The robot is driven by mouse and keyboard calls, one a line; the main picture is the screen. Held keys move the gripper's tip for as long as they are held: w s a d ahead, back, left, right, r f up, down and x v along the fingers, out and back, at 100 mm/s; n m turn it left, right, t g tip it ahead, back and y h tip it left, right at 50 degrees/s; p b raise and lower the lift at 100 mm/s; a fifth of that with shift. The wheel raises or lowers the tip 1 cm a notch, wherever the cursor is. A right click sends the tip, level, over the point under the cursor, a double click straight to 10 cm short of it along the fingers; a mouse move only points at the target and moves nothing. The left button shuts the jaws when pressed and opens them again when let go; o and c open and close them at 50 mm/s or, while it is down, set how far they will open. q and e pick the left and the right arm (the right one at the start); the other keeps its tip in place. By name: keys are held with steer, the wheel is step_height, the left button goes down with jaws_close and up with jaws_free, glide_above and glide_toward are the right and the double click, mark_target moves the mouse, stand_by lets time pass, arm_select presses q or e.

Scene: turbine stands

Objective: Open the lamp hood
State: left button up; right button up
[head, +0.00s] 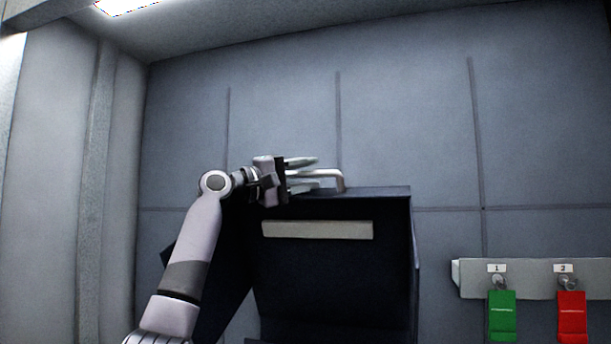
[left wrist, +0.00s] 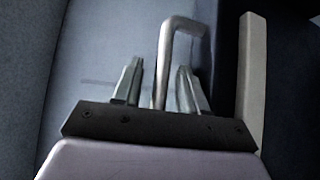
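The lamp hood (head: 330,275) is a large dark box shape in the lower middle of the head view, with a pale plate (head: 317,230) on its face. A bent metal handle (head: 338,180) stands at its top edge. My left gripper (head: 317,172) is level with the handle, its fingers pointing right. In the left wrist view, the handle bar (left wrist: 182,24) runs in between the two fingers of the gripper (left wrist: 159,68). My right gripper is not in view.
A pale rail (head: 530,278) at the right holds a green tag (head: 502,316) under label 1 and a red tag (head: 571,317) under a second label. A grey panelled wall (head: 400,120) stands behind.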

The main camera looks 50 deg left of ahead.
arm_select(q)
steer(key=shift+f, duration=0.1)
steer(key=shift+s+a+f, duration=0.1)
steer(key=shift+s+a, duration=0.05)
steer(key=shift+s, duration=0.15)
steer(key=b+v, duration=0.2)
steer(key=v, duration=0.3)
steer(key=shift+s+b, duration=0.1)
steer(key=shift+b, duration=0.2)
steer(key=shift+s+a, duration=0.1)
steer(key=shift+s, duration=0.55)
